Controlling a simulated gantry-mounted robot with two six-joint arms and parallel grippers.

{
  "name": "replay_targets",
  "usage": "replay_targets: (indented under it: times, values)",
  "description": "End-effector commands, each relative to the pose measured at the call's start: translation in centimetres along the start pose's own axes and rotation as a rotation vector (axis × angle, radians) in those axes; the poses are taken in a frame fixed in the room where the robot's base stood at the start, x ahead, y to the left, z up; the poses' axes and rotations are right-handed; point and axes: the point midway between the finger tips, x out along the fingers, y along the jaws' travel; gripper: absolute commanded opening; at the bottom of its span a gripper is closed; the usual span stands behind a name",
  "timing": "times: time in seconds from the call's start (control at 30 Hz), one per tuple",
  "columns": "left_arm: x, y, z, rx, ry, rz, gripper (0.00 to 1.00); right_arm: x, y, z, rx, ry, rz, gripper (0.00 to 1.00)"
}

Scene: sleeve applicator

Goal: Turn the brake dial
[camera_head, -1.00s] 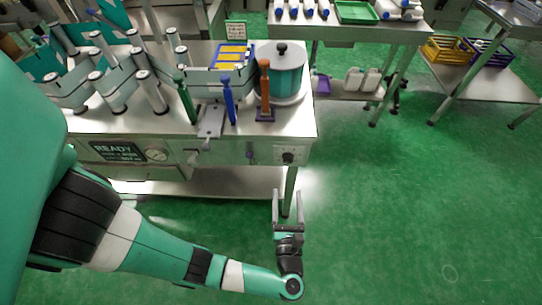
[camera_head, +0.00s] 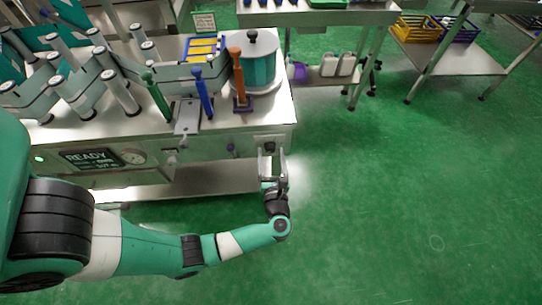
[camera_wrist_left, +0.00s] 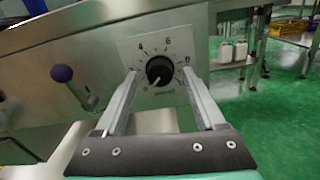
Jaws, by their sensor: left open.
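The brake dial (camera_wrist_left: 159,71) is a black round knob with a white pointer mark, set on a pale numbered plate (camera_wrist_left: 135,47) on the machine's front panel. In the head view the dial (camera_head: 269,146) sits near the panel's right end, partly hidden by my gripper. My left gripper (camera_head: 272,150) is open and points at the panel. In the left wrist view its two fingers (camera_wrist_left: 163,85) stand on either side of the dial, with clear gaps to it. I cannot tell how far the fingertips are from the panel. My right gripper is not in view.
A purple-knobbed lever (camera_wrist_left: 63,74) sticks out left of the dial. A gauge (camera_head: 133,157) and a READY display (camera_head: 88,158) are further left on the panel. Blue (camera_head: 203,93) and orange (camera_head: 238,75) posts stand on the machine's top. Green floor right of the machine is clear.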

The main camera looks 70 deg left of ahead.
Motion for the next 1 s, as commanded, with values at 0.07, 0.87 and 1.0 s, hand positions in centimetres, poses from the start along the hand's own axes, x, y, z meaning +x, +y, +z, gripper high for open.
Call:
replay_targets:
  times: [0.07,0.87,1.0]
  values:
    - [0.01,-0.01,0.04,0.0,0.0,0.0,0.71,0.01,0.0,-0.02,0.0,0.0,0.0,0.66]
    - [-0.04,0.0,0.03,0.014,0.0,0.0,0.0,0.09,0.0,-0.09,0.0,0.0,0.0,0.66]
    - [-0.04,0.01,0.07,0.053,0.0,0.0,0.0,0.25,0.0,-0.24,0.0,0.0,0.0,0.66]
